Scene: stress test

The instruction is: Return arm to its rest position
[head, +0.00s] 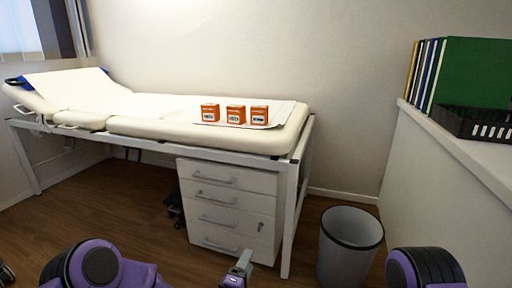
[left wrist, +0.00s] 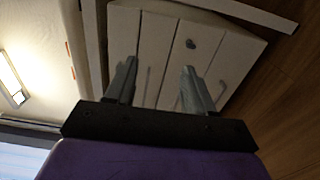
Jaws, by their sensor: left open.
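My left gripper (head: 238,272) is at the bottom middle of the head view, in front of the white drawer cabinet, only its tip showing. In the left wrist view its two grey fingers (left wrist: 158,82) stand apart with nothing between them, and the cabinet is seen beyond them. Purple and black parts of my left arm (head: 100,266) show at the bottom left. A similar part of my right arm (head: 425,268) shows at the bottom right; the right gripper is out of the picture.
A cream examination bed (head: 160,110) carries several orange boxes (head: 235,115). The white drawer cabinet (head: 228,210) stands under it. A grey bin (head: 349,245) is on the floor to the right. A counter (head: 450,150) at right holds binders (head: 470,72) and a black tray (head: 475,122).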

